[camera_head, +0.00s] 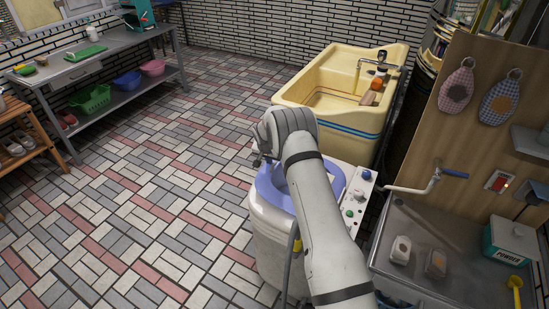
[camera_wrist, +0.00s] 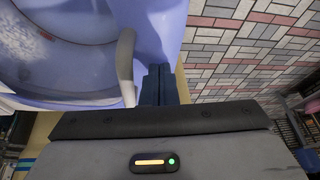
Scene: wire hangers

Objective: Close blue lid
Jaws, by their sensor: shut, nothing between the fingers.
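A white washing machine (camera_head: 285,245) with a lavender-blue top (camera_head: 268,190) stands in the middle of the head view. My arm crosses over it and hides much of the top. In the wrist view the blue top (camera_wrist: 165,25) fills the upper left, with a round, pale blue hollow or cover (camera_wrist: 60,60) in it. A pale curved edge (camera_wrist: 126,65) stands close beside my fingers; I cannot tell if it is the lid's edge or if they touch. My gripper (camera_wrist: 158,85) is shut and empty at the blue top's edge.
A yellow sink (camera_head: 320,95) with a tap stands behind the machine. A control panel (camera_head: 357,195) is on the machine's right. A metal basin (camera_head: 430,240) with a soap box (camera_head: 510,242) is at right. The tiled floor (camera_head: 130,190) at left is clear.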

